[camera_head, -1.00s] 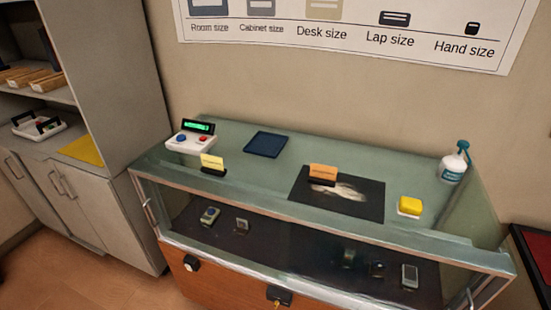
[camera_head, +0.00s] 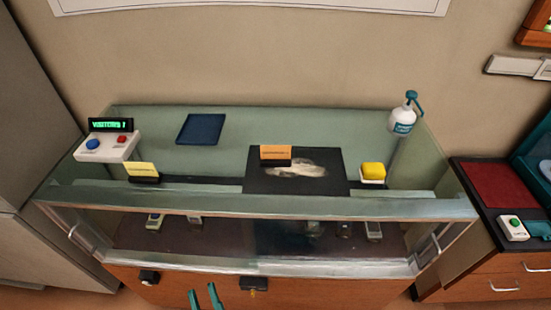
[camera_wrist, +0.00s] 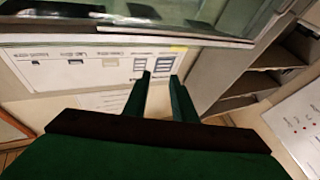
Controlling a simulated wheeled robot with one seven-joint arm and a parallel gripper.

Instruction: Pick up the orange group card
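The orange group card (camera_head: 275,152) stands upright in a dark holder on the black mat (camera_head: 260,182), on top of the glass display case. Its print is too small to read. My gripper (camera_head: 206,292) shows at the bottom edge of the head view, in front of the case and well below and left of the card. Its two green fingers are apart with nothing between them. In the wrist view my gripper (camera_wrist: 158,74) also shows open and empty, and the orange card is not seen there.
On the glass case (camera_head: 330,204) are a yellow card (camera_head: 141,169), a visitor counter (camera_head: 108,147), a blue tray (camera_head: 201,129), a yellow sponge-like block (camera_head: 373,170) and a pump bottle (camera_head: 403,117). A pale smear marks the black mat. A drawer cabinet (camera_head: 490,267) stands at right.

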